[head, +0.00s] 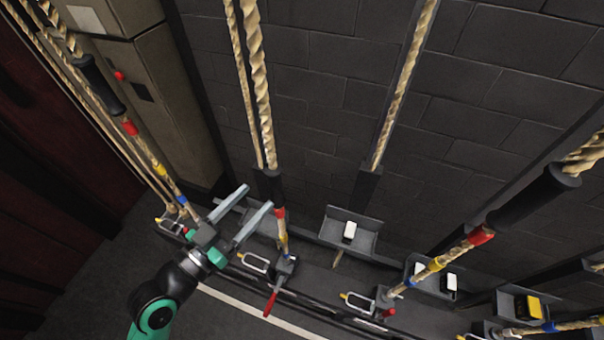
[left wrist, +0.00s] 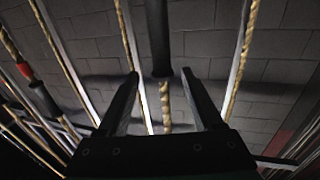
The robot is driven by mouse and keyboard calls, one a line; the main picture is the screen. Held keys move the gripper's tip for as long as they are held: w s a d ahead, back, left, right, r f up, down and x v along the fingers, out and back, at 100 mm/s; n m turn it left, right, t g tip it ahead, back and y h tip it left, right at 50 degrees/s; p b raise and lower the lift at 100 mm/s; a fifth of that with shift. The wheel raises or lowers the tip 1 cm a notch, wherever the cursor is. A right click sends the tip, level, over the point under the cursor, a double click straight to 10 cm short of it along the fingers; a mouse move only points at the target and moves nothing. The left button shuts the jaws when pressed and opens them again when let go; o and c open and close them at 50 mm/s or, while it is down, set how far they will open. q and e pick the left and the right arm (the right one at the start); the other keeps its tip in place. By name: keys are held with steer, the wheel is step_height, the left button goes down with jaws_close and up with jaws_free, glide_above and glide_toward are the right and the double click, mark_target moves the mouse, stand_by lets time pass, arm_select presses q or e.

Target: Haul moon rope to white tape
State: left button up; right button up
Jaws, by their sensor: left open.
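Several tan ropes hang along the wall. I cannot make out a moon sign or white tape on any of them. The middle rope (head: 262,85) runs into a black sleeve (head: 269,186), with red tape (head: 280,213) below it. My left gripper (head: 257,197) is open, its two grey fingers pointing up and right towards this sleeve. In the left wrist view, a rope (left wrist: 165,100) below a black sleeve (left wrist: 158,35) shows between the open fingers (left wrist: 160,74). I cannot tell whether they touch it. My right gripper is out of view.
A left rope (head: 153,160) and a right rope (head: 455,252) carry coloured bands. Along the rail are locks with red-handled levers (head: 271,302) and wire loops. Small trays hold white blocks (head: 349,231) and a yellow block (head: 534,306). A beige box (head: 160,90) stands on the left.

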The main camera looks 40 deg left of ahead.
arm_select(q)
steer(key=w+a+p, duration=0.1)
steer(key=w+p, duration=0.1)
steer(key=w, duration=0.9)
steer(key=shift+f, duration=0.4)
jaws_close()
stand_by(0.9)
